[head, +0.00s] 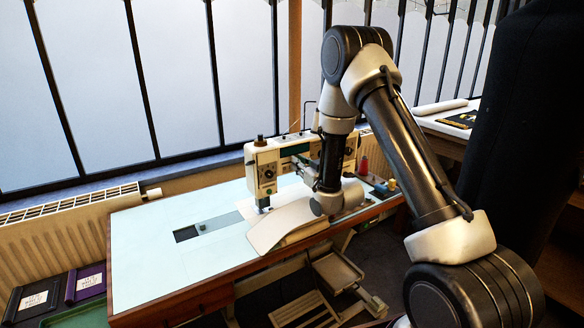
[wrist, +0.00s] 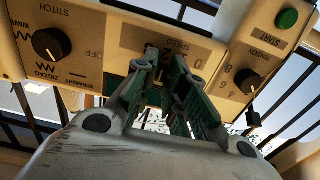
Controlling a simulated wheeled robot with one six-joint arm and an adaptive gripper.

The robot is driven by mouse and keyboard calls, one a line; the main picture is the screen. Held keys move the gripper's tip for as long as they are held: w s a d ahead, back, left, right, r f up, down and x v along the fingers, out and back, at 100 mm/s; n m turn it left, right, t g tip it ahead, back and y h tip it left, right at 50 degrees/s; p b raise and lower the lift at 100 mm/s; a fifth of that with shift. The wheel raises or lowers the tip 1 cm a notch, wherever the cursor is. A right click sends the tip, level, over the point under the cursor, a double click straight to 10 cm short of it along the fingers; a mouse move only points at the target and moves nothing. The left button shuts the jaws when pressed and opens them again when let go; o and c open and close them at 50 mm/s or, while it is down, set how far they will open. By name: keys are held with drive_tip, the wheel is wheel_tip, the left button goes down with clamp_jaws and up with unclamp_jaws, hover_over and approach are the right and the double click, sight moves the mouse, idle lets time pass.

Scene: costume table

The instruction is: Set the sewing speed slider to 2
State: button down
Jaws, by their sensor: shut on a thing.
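The sewing machine (head: 265,170) stands on the pale table, cream with dark dials. The wrist view shows its front panel (wrist: 115,45) close up and upside down. My gripper (wrist: 167,60) is at the panel's SPEED strip, its green-padded fingers closed around the small slider knob, which is mostly hidden between the fingertips. A 0 is printed right of the fingers, and another numeral is partly covered beside the fingertips on the left. The knob's exact setting cannot be read.
Left of the slider in the wrist view is the stitch dial (wrist: 47,44). To the right are the tension dial (wrist: 247,81) and the green START button (wrist: 287,19). Pale fabric (head: 285,222) lies at the front of the table (head: 150,250), whose left part is mostly clear.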

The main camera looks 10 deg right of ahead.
drive_tip(key=c, duration=1.4)
unclamp_jaws()
drive_tip(key=shift+c, duration=0.2)
drive_tip(key=v, duration=1.2)
drive_tip(key=shift+r, duration=0.1)
